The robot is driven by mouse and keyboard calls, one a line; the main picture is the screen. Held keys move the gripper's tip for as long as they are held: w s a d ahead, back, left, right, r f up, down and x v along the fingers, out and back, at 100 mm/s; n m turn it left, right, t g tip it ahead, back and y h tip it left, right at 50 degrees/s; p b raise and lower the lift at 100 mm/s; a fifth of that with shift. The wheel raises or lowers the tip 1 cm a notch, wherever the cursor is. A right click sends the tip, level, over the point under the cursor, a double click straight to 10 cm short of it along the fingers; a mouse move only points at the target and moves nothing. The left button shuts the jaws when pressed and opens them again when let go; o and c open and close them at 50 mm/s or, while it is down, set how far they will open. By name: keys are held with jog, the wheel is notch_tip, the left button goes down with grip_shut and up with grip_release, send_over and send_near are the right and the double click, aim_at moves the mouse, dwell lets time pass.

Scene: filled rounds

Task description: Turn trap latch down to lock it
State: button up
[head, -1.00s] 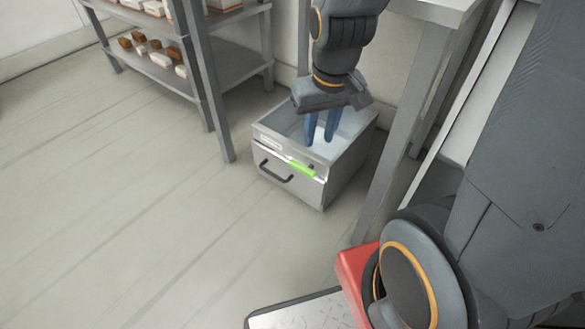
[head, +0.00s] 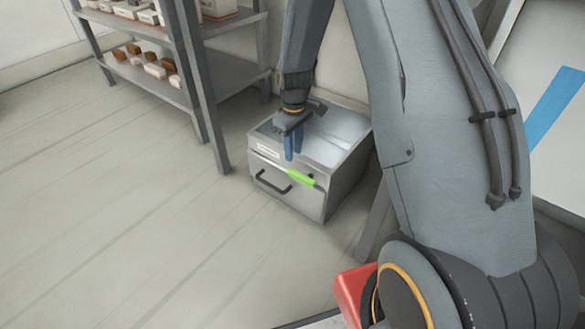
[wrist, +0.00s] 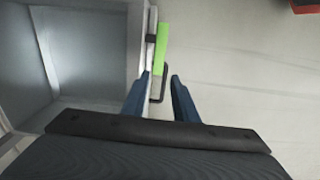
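The trap (head: 334,194) is a grey metal box on the floor, and its top looks open. My gripper (head: 293,158) points down over the front rim, left of the latch. In the wrist view the two blue fingers (wrist: 162,77) are apart with nothing gripped. The left finger is near the box's front wall (wrist: 134,40). The handle (wrist: 162,88) shows between the fingers.
A grey metal shelf unit (head: 202,85) with small boxes and blocks stands left of the trap. A red part (head: 354,287) is at the bottom. My arm covers much of the right side. The floor in front of the trap is clear.

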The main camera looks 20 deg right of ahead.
aim_at(293, 171)
jog(key=shift+w+f, duration=0.3)
jog(key=shift+f, duration=0.35)
notch_tip(293, 171, down, 8)
jog(key=b, duration=0.3)
jog(key=shift+r, duration=0.15)
grip_shut()
